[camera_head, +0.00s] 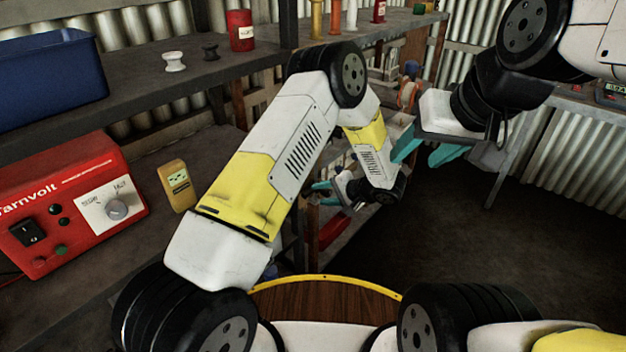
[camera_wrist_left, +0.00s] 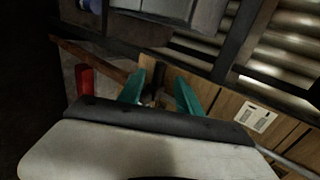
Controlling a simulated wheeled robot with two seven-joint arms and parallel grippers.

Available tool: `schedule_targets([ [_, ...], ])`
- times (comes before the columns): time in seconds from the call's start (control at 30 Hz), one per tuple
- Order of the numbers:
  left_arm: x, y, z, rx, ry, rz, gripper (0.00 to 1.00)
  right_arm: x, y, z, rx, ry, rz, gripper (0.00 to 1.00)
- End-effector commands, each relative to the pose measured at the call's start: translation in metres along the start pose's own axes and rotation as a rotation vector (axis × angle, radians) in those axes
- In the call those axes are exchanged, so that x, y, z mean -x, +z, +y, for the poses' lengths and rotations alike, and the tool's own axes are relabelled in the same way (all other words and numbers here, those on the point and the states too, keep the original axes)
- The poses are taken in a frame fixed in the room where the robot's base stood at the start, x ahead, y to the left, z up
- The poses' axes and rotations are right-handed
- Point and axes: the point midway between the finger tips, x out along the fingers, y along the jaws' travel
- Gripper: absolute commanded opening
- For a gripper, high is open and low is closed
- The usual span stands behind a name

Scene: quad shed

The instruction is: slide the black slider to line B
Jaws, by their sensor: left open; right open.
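I cannot clearly make out the black slider or line B in either view. In the left wrist view a dark upright piece (camera_wrist_left: 158,76) shows between and beyond the teal fingertips, against a tan board; I cannot tell whether it is the slider. My left gripper (camera_wrist_left: 160,92) is open around the line of that piece, and I cannot tell whether it touches. In the head view my left gripper (camera_head: 322,190) is low by the shelving, partly hidden by my own arm. My right gripper (camera_head: 428,150) is open and empty, in the air to the right.
A red power supply (camera_head: 70,205) and a yellow meter (camera_head: 177,186) stand on the left bench. A blue bin (camera_head: 50,68), white spool (camera_head: 174,61) and red can (camera_head: 241,30) are on the shelf above. A red object (camera_wrist_left: 84,80) lies left of the left gripper. Floor at right is clear.

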Motion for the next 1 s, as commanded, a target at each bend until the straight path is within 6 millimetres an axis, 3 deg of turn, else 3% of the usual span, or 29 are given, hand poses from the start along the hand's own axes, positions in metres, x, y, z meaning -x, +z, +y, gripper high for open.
schedule_targets([
  [0.33, -0.053, 0.001, 0.0, 0.001, 0.001, -0.004, 0.41, 0.0, 0.0, 0.0, 0.0, 0.0, 0.0, 0.52],
  [0.73, -0.064, 0.001, -0.001, 0.001, 0.002, -0.002, 0.41, 0.0, 0.0, 0.0, 0.0, 0.0, 0.0, 0.52],
  [0.93, -0.063, 0.001, -0.001, 0.001, 0.002, -0.002, 0.04, 0.0, 0.0, 0.0, 0.0, 0.0, 0.0, 0.52],
  [1.0, -0.063, 0.001, -0.001, 0.001, 0.002, -0.003, 0.0, 0.0, 0.0, 0.0, 0.0, 0.0, 0.0, 0.52],
])
